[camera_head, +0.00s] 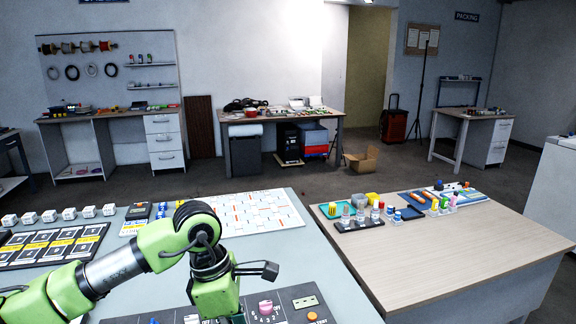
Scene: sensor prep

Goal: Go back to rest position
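My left arm (120,265), green with a grey section, comes in from the lower left over the near grey-blue table (330,290). It bends at an elbow-like joint, and its last visible green link (215,298) points down and runs out at the bottom edge. A small black part juts out to the right of that link. The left gripper's fingers do not show, so whether it holds anything is hidden. My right arm and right gripper are not in view.
A dark panel with a pink knob (266,308) lies just right of the arm. A white patterned board (255,213), small white cubes (69,214) and black-yellow trays (50,245) lie behind and left. The wooden table (450,255) at right holds bottles at its back; its front is bare.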

